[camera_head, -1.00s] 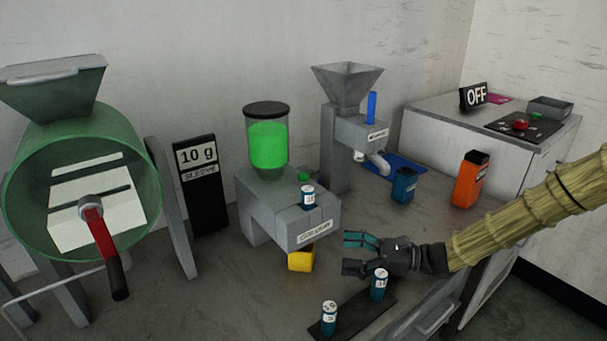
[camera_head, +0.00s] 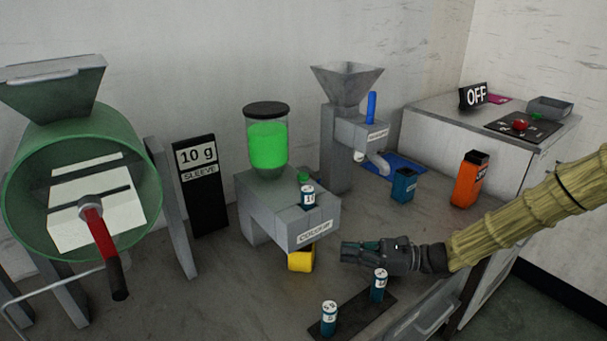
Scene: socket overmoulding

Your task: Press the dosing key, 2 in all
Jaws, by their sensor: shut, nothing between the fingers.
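The grey doser (camera_head: 262,205) labelled "COLOUR" stands in the middle of the bench, with a clear jar of green material (camera_head: 268,146) on top. A small green key (camera_head: 303,175) shows on its top, partly hidden behind a small blue and white can (camera_head: 308,197) standing there. A yellow cup (camera_head: 301,259) is under its front. My gripper (camera_head: 347,251) is shut and empty, to the right of the yellow cup and in front of the doser. Its fingers point left, apart from the doser. The dark display (camera_head: 200,186) reads "10 g SLEEVE".
Two blue and white cans (camera_head: 329,318) stand on a dark mat (camera_head: 354,316) at the front. A hopper machine (camera_head: 347,130), a blue container (camera_head: 403,186) and an orange container (camera_head: 470,180) are behind. A green drum (camera_head: 150,195) with a red-handled crank is at left.

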